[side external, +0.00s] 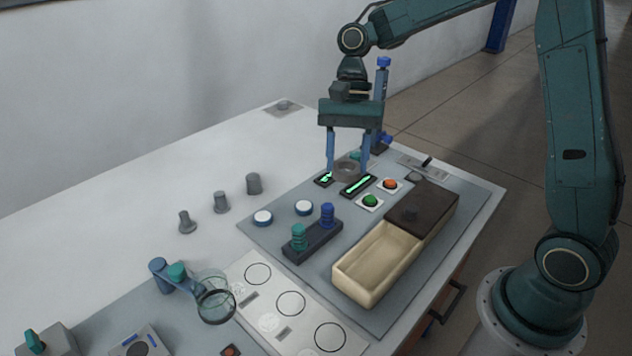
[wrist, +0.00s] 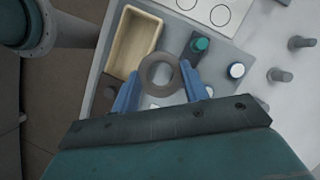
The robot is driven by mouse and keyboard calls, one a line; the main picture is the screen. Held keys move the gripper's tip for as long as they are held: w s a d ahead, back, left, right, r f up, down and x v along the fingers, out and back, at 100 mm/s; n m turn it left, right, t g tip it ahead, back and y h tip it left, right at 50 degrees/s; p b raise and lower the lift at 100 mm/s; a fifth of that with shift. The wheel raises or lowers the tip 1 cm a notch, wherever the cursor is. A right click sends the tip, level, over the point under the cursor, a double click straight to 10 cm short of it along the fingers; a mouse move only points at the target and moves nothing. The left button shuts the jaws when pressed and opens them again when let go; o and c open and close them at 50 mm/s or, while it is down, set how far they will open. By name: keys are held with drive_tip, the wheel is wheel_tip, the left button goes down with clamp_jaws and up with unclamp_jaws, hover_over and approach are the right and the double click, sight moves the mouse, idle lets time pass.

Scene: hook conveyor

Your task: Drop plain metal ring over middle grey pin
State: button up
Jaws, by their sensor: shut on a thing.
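The plain metal ring (side external: 347,166) is held between the two blue fingers of my gripper (side external: 348,172), above the panel with the green-lit slots. In the wrist view the ring (wrist: 144,73) lies flat to the camera between the fingertips (wrist: 159,74), with its hole open. The middle grey pin (side external: 221,202) stands upright on the white table, between two other grey pins, to the left of my gripper. In the wrist view the middle pin (wrist: 280,76) is at the right, well apart from the ring. No ring shows on it.
The other grey pins (side external: 187,222) (side external: 253,184) stand close by. A dark block with green and blue coiled posts (side external: 313,241), white round buttons (side external: 263,218) and a cream tray (side external: 375,262) lie nearer.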

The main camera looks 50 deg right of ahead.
drive_tip(key=w+a+f+m+t, duration=0.1)
drive_tip(key=w+m, duration=0.2)
drive_tip(key=w, duration=0.2)
drive_tip(key=w+a+f+m+t, duration=0.1)
drive_tip(key=w+a+m, duration=0.1)
drive_tip(key=w, duration=0.4)
drive_tip(key=w+a+f+m+t, duration=0.1)
drive_tip(key=w+m, duration=0.3)
drive_tip(key=w, duration=0.2)
drive_tip(key=shift+w+a+f+m+t+y, duration=0.1)
drive_tip(key=shift+a+f+m+t+y, duration=0.1)
drive_tip(key=shift+a+m+t+y, duration=0.15)
drive_tip(key=m+t+h, duration=0.2)
drive_tip(key=m+t, duration=0.1)
drive_tip(key=m, duration=0.6)
hover_over(219, 193)
wheel_tip(219, 193, down, 4)
drive_tip(key=shift+s+d, duration=0.15)
drive_tip(key=shift+s, duration=0.1)
drive_tip(key=shift+f, duration=0.1)
drive_tip(key=shift+f, duration=3.55)
drive_tip(key=shift+f, duration=1.45)
